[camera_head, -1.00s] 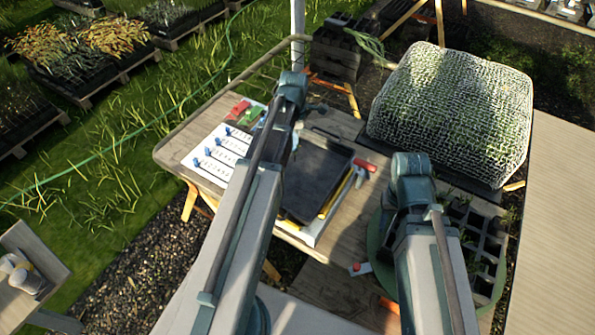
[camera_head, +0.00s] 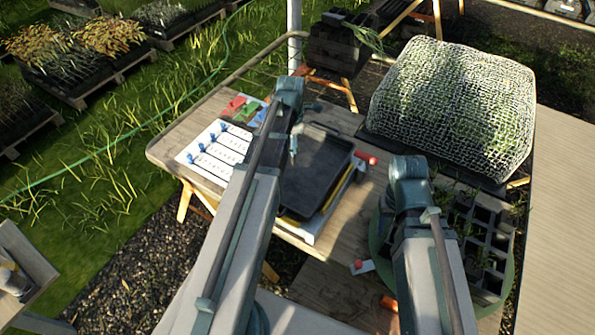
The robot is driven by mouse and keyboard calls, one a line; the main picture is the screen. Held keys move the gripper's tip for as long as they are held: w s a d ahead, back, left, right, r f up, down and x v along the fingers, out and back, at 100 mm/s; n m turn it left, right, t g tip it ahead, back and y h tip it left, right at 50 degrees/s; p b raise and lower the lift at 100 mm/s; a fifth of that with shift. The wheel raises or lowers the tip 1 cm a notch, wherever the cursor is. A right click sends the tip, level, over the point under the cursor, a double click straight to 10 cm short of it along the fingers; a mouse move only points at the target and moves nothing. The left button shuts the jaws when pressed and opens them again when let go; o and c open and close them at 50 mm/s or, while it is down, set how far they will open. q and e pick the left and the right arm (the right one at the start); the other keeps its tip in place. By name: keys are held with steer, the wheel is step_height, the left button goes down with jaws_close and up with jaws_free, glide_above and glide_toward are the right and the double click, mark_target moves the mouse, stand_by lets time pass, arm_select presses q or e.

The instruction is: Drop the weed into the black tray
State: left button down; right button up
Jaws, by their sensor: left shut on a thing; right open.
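The black tray (camera_head: 326,160) lies on the wooden table, partly hidden by my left arm. My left gripper (camera_head: 294,150) is over the tray's left side, pointing down. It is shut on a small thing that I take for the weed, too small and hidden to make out. My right arm stands over the dark cell tray (camera_head: 487,245) at the right. My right gripper is hidden behind its own arm.
A white label board with blue pegs (camera_head: 215,150) and red and green pieces (camera_head: 240,106) lie left of the tray. A red-handled tool (camera_head: 365,158) is at its right. A netted mound (camera_head: 455,105) stands at the back right.

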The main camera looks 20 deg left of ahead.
arm_select(q)
step_height(320, 180, down, 2)
steer(key=shift+f+b, duration=0.1)
steer(key=shift+b, duration=0.55)
arm_select(e)
step_height(320, 180, down, 2)
steer(key=shift+f, duration=0.1)
arm_select(q)
steer(key=c, duration=0.9)
jaws_free()
steer(key=shift+r, duration=0.2)
arm_select(e)
steer(key=shift+r, duration=0.2)
arm_select(q)
step_height(320, 180, up, 14)
steer(key=p, duration=1.4)
steer(key=shift+f, duration=0.25)
arm_select(e)
step_height(320, 180, up, 14)
steer(key=shift+f, duration=0.2)
